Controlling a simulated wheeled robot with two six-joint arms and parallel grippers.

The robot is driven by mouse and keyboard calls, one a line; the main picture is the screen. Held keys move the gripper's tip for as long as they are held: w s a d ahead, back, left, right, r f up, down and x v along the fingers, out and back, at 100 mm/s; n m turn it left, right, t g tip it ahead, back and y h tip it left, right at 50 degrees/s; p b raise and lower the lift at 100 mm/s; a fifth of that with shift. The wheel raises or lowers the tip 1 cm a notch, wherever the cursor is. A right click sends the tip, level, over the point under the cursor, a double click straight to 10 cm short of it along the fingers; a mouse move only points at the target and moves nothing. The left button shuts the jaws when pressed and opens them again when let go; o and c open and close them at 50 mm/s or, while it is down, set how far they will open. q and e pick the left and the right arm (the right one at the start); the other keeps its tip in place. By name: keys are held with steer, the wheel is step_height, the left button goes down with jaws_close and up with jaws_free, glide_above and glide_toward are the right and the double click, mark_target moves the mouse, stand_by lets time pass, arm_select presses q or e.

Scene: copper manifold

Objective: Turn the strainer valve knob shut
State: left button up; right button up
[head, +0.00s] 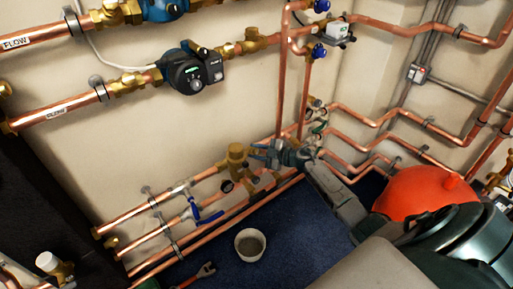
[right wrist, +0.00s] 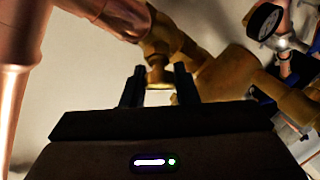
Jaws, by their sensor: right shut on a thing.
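My right gripper (head: 268,151) reaches in from the lower right to the lower pipes, beside a brass strainer body (head: 236,158). In the right wrist view, its two dark fingers (right wrist: 158,88) stand on either side of a small brass knob-like end (right wrist: 159,77) below a brass fitting (right wrist: 165,40). The gripper is shut on this brass knob. In the head view the gripper hides the knob, and how far it is turned cannot be told. My left gripper is not in view.
Copper pipes (head: 292,90) run close around the right gripper. A pressure gauge (right wrist: 264,21) sits to its right in the wrist view. Blue lever handles (head: 207,217) are at left. A red vessel (head: 425,190) stands near my right arm. A bucket (head: 250,245) is on the blue floor.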

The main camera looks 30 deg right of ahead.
steer(key=shift+r+n+g+y+p, duration=0.1)
steer(key=shift+n+g+y+p, duration=0.2)
steer(key=shift+n+g, duration=0.6)
steer(key=n+g+p, duration=0.1)
steer(key=n, duration=0.3)
steer(key=shift+g, duration=0.4)
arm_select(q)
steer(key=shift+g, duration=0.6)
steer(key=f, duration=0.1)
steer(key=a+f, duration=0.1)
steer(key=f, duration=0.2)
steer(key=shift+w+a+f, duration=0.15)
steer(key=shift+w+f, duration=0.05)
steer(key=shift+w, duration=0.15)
arm_select(e)
steer(key=n+g, duration=0.1)
steer(key=n, duration=0.1)
steer(key=n+g, duration=0.1)
steer(key=n, duration=0.1)
steer(key=shift+f+n+g+h, duration=0.2)
steer(key=shift+n+g+h, duration=0.1)
steer(key=shift+h, duration=0.1)
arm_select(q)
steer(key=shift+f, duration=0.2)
arm_select(e)
steer(key=shift+s, duration=0.1)
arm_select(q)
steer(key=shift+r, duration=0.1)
arm_select(e)
steer(key=o, duration=1)
